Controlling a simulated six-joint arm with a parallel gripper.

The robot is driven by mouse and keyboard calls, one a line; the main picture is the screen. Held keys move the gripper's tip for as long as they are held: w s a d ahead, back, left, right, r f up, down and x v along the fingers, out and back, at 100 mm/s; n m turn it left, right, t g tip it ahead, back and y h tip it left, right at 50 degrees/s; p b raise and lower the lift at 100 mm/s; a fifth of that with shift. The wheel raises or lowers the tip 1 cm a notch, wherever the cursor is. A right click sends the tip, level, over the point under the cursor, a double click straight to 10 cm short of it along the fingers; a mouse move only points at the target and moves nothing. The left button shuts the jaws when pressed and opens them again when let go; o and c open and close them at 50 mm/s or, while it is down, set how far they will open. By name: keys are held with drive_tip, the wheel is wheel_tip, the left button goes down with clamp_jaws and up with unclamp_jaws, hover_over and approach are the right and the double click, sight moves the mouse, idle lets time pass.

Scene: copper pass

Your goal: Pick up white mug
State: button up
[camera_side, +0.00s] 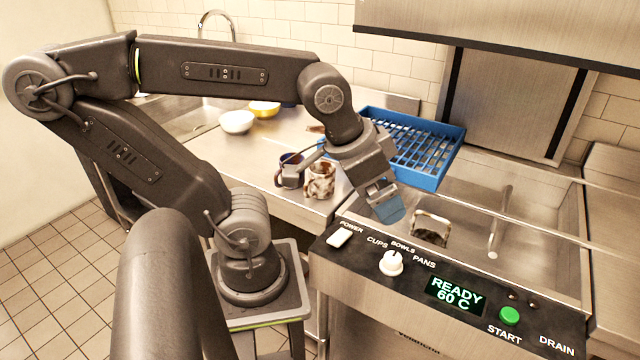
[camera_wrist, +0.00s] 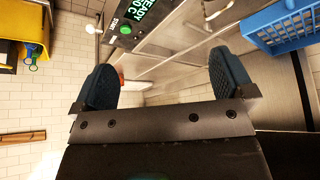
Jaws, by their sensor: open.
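A pale mug with brown stains (camera_side: 319,181), the only whitish mug I see, stands on the steel counter in the side view. A darker mug (camera_side: 290,172) stands close on its left. My gripper (camera_side: 386,204) is to the right of the pale mug and apart from it, above the near left edge of the machine's basin. In the wrist view my gripper (camera_wrist: 165,86) has its two dark blue finger pads wide apart with nothing between them. Neither mug can be made out in the wrist view.
A blue rack (camera_side: 428,178) sits behind my gripper. A white bowl (camera_side: 238,123) and a yellow bowl (camera_side: 264,110) stand farther back. The machine's control panel (camera_side: 456,293) runs along the front. A small frame-like object (camera_side: 431,228) is in the basin (camera_side: 540,240).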

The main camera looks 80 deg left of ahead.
drive_tip(key=n+g+y, duration=0.5)
drive_tip(key=n, duration=1.3)
approach(322, 173)
drive_tip(key=d+r, duration=0.5)
drive_tip(key=shift+h, duration=0.3)
drive_tip(key=x, duration=0.8)
drive_tip(key=shift+s+a, duration=0.3)
drive_tip(key=shift+s, duration=0.1)
drive_tip(key=shift+a+x, duration=0.15)
drive_tip(key=shift+x, duration=1.2)
drive_tip(key=shift+a+x, duration=0.15)
drive_tip(key=shift+x, duration=1.2)
drive_tip(key=shift+r, duration=0.15)
drive_tip(key=shift+c, duration=0.4)
drive_tip(key=c, duration=1)
